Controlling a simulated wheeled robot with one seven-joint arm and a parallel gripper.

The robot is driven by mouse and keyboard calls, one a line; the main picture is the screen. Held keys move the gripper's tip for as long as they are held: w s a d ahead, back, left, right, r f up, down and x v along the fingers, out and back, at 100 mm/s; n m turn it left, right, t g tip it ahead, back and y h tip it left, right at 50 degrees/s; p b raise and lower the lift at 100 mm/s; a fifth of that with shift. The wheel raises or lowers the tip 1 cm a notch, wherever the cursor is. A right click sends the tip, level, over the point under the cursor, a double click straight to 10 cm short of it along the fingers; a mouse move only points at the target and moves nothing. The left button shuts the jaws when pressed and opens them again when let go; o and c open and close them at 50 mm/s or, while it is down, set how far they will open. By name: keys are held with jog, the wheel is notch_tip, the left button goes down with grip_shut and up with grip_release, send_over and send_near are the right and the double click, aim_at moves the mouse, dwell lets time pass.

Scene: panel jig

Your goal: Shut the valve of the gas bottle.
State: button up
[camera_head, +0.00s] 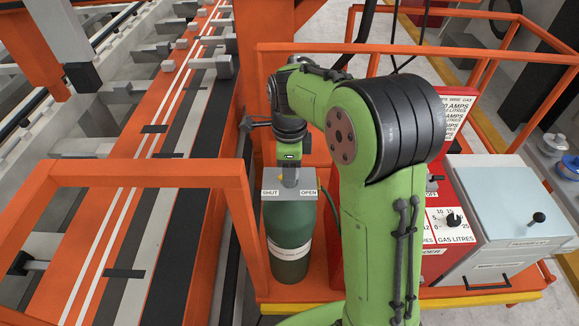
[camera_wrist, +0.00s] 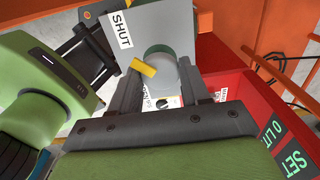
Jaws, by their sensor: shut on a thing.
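The gas bottle (camera_head: 290,240) is dark green and stands upright at the middle of the head view. Its grey top bears a SHUT label at left and an OPEN label at right. My gripper (camera_head: 290,180) is directly above this top, pointing down. In the wrist view the grey plate (camera_wrist: 178,25) has the SHUT label at its upper left. A yellow tab (camera_wrist: 144,67) of the valve shows by the left fingertip, nearer the SHUT label than the other white label. My gripper (camera_wrist: 160,75) is shut on the valve; its grip is mostly hidden by the fingers.
A red welding machine (camera_head: 450,220) with dials stands right of my arm, beside a grey cabinet (camera_head: 505,205) with a pale blue lid. An orange rail (camera_head: 150,172) runs at the front left. The orange and grey jig bed (camera_head: 130,215) fills the left.

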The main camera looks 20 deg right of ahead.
jog(key=o, duration=1.1)
jog(key=shift+c, duration=0.2)
notch_tip(320, 180, up, 16)
jog(key=p, duration=0.3)
jog(key=shift+f, duration=0.1)
